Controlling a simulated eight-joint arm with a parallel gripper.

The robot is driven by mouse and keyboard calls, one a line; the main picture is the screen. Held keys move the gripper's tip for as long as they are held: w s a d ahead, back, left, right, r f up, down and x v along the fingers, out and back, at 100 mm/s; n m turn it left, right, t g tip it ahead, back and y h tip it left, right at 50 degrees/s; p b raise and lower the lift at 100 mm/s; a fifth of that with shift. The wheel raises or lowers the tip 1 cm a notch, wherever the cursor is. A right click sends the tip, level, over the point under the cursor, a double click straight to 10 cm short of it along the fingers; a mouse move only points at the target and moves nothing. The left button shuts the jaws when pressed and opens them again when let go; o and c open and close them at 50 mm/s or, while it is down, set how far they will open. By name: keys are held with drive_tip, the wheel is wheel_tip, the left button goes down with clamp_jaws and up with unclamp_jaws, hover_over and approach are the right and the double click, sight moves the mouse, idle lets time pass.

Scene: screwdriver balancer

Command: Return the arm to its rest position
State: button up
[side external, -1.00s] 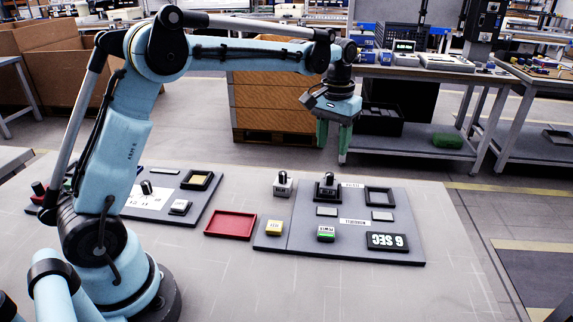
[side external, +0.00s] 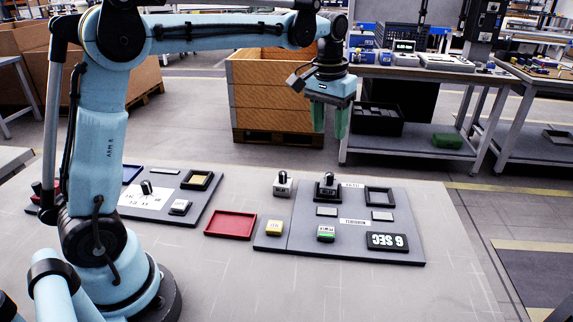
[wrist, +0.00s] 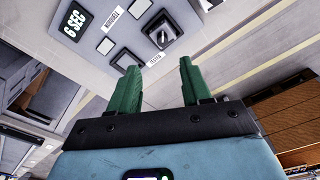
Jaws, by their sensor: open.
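My gripper (side external: 331,122) hangs above the far edge of the work table in the side external view, its green fingers pointing down. The fingers are apart with nothing between them. In the wrist view, my gripper (wrist: 160,80) also shows open and empty. My upper arm stands nearly upright and my forearm runs almost level to the right. The gripper is well clear of the boards on the table.
A grey board (side external: 350,250) holds a "6 SEC" display (side external: 387,241), a dark knobbed block (side external: 327,188) and flat pads. Another board (side external: 207,197) lies left.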

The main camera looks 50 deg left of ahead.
drive_tip(key=s+d+f+m+t, duration=0.1)
drive_tip(key=s+f+t, duration=0.1)
drive_tip(key=s, duration=0.6)
drive_tip(key=s+d+f+m+t, duration=0.1)
drive_tip(key=s+f+t, duration=0.2)
drive_tip(key=s, duration=0.6)
drive_tip(key=shift+s+d+m+t, duration=0.2)
drive_tip(key=shift+d+m+t, duration=0.15)
drive_tip(key=shift+t, duration=0.25)
idle(0.4)
